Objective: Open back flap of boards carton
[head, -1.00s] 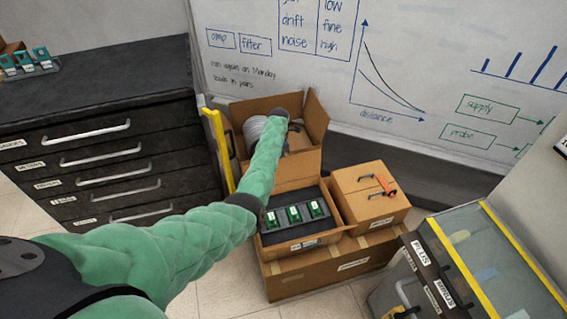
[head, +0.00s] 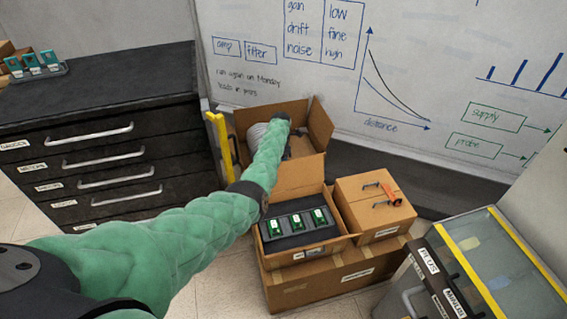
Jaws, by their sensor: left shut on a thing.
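The boards carton (head: 345,231) is an open brown box with several green boards in a dark tray (head: 283,237). Its back flap (head: 303,174) stands up behind the tray, tilted away from the opening. My left arm in its green sleeve reaches over the carton's left side to that flap. My left gripper (head: 291,153) is behind my wrist at the flap's top edge, shut on the flap; its fingertips are mostly hidden by my forearm. My right gripper is not in view.
Behind stands an open carton (head: 321,124) with a grey coil. A closed carton (head: 372,203) with an orange-and-black tool (head: 386,194) stands to the right. A large carton (head: 325,280) lies underneath. A dark drawer cabinet (head: 100,99) is left, a clear-lidded bin (head: 492,265) right.

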